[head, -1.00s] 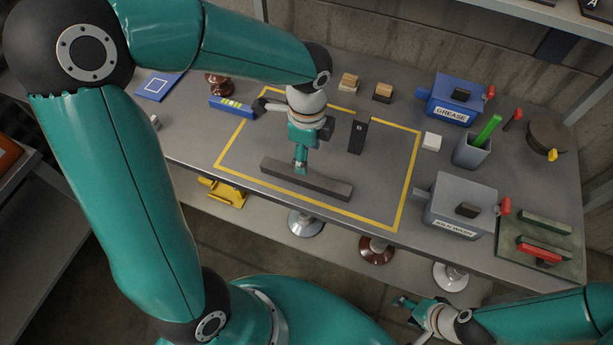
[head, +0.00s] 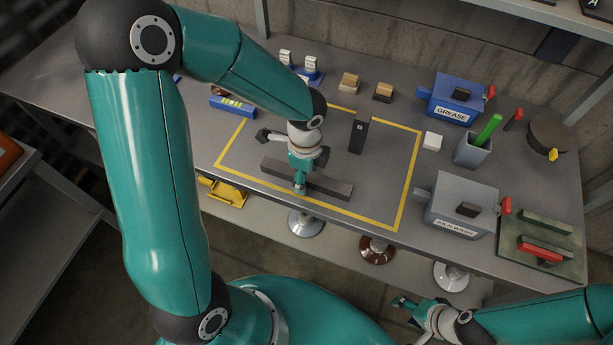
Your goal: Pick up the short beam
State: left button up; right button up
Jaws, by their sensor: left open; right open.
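A dark grey beam (head: 331,186) lies flat inside the yellow outline on the bench, slanting slightly down to the right. My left gripper (head: 300,183) is open and points down at the middle of this beam, its fingertips overlapping it in the picture. I cannot tell whether they touch it, and they hide a small part of it. My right gripper (head: 402,303) is open and empty, in front of the bench at the lower right.
A blue grease box (head: 455,100), a grey box (head: 458,208) and a cup with a green stick (head: 471,151) stand on the right. A blue level (head: 233,106) lies at the left. The outlined area's right part is clear.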

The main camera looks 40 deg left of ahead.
pick_arm(q)
grip_shut()
jog(key=shift+r, duration=0.1)
